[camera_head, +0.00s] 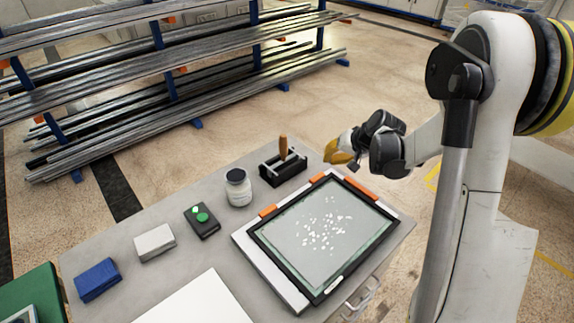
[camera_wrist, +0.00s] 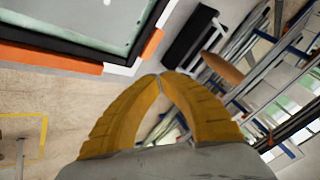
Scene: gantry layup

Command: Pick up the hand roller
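The hand roller (camera_head: 283,147) shows as an upright wooden handle standing in a black holder (camera_head: 270,178) at the back of the grey table. Its lower part is hidden by the holder. In the wrist view the handle (camera_wrist: 222,68) is right of and above my fingertips, with the black holder (camera_wrist: 185,42) beside it. My gripper (camera_head: 332,152) has yellow fingers and is to the right of the roller, apart from it, near the table's back right corner. In the wrist view its fingertips (camera_wrist: 160,76) meet, with nothing between them.
A black-framed glass panel (camera_head: 289,232) with orange pieces and white flakes lies right of centre. A white jar (camera_head: 238,188), a black box with green buttons (camera_head: 202,221), a grey block (camera_head: 155,243) and a blue block (camera_head: 97,280) stand leftward. A bar rack (camera_head: 200,75) stands behind.

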